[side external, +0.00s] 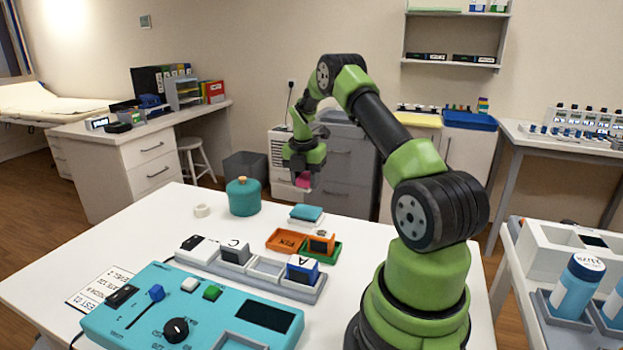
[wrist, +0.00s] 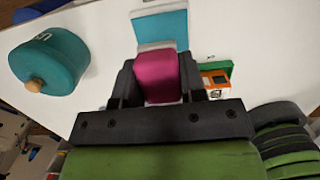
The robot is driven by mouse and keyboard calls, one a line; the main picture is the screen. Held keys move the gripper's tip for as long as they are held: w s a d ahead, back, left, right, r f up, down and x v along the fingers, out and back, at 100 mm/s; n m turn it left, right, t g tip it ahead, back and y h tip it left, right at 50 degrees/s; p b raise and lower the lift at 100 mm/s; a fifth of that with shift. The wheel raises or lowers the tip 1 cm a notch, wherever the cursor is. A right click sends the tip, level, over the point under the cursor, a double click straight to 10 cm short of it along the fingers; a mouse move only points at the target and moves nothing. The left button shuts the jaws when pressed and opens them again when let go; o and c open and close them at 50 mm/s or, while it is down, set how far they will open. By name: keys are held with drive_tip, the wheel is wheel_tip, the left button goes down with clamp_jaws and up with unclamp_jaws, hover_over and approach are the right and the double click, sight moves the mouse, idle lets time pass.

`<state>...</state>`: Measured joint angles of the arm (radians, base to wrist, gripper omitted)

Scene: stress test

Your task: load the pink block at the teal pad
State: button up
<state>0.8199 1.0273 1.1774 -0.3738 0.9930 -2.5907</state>
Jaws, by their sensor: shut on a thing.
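The pink block (side external: 303,180) is held between the fingers of my gripper (side external: 304,174), in the air above the white table. In the wrist view the pink block (wrist: 158,82) sits upright between the two dark fingers of my gripper (wrist: 158,72). The teal pad (side external: 306,213) lies on a pale base on the table, below the block in the side view. In the wrist view the teal pad (wrist: 161,28) shows just beyond the block, whose near side hides part of the pad's base. The exact height of the block over the pad cannot be told.
A teal pot (side external: 243,198) with an orange knob stands left of the pad. An orange tray (side external: 283,240) and a green tray (side external: 328,254) lie in front of it. A grey rack (side external: 233,269) with several blocks and a teal control panel (side external: 150,330) are nearer the camera.

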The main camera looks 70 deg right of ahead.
sight(306, 210)
drive_tip(key=shift+f, duration=2.8)
drive_tip(key=shift+f, duration=0.85)
drive_tip(key=shift+r, duration=3.55)
drive_tip(key=w+a+r+m, duration=0.15)
drive_tip(key=a+m, duration=0.25)
drive_tip(key=a, duration=0.4)
drive_tip(key=w+a+r+m+g, duration=0.1)
drive_tip(key=a+r+m, duration=0.25)
drive_tip(key=a, duration=0.45)
drive_tip(key=w+a+r+m, duration=0.1)
drive_tip(key=a+r+m, duration=0.1)
drive_tip(key=a+m, duration=0.45)
drive_tip(key=s+a+r+m+y, duration=0.1)
drive_tip(key=s+a+m, duration=0.3)
drive_tip(key=a, duration=0.5)
drive_tip(key=shift+a+r, duration=0.25)
